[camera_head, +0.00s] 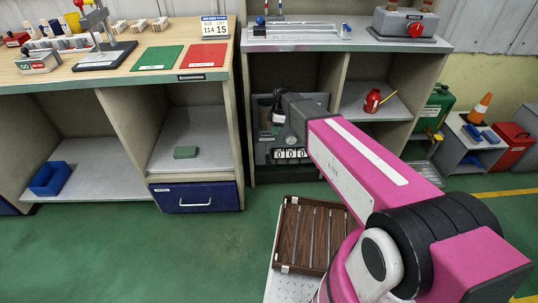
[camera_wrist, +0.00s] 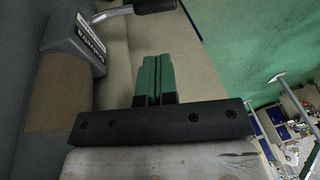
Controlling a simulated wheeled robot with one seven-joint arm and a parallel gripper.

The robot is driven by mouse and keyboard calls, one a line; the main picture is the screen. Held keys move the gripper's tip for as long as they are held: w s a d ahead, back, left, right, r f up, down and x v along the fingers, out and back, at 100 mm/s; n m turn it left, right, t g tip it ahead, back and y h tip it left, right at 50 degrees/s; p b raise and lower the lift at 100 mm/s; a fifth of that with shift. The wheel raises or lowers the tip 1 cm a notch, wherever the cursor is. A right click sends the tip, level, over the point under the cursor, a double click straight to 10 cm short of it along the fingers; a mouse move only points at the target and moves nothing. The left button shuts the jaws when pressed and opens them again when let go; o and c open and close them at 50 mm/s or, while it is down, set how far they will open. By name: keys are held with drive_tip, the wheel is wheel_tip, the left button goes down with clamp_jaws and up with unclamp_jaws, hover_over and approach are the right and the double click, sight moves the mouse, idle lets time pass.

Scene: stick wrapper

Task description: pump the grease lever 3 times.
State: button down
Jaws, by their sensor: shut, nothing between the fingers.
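The grease lever (camera_wrist: 113,13) shows at the top of the wrist view as a bare metal rod ending in a black grip (camera_wrist: 155,5). It comes out of a grey housing (camera_wrist: 75,50) with a white label. My gripper (camera_wrist: 153,60) has green fingers pressed together, empty. In the picture its tips lie below the black grip and appear apart from it. In the head view, the grease unit (camera_head: 262,132) stands in the lower middle bay, with a round gauge and a counter (camera_head: 290,155) that seems to read 000. My wrist hides much of it there, including my fingers.
Shelf walls (camera_head: 337,80) close in the bay on both sides. A red oil can (camera_head: 372,101) stands on the shelf to the right. A slatted brown crate (camera_head: 312,232) lies in front, below my arm. Green floor (camera_head: 150,250) is clear at left.

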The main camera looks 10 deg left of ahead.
sight(269, 158)
drive_tip(key=x, duration=1.3)
drive_tip(key=shift+s+f, duration=0.1)
drive_tip(key=shift+f, duration=0.2)
drive_tip(key=shift+s+a+f, duration=0.1)
drive_tip(key=shift+f, duration=0.05)
drive_tip(key=shift+f, duration=0.1)
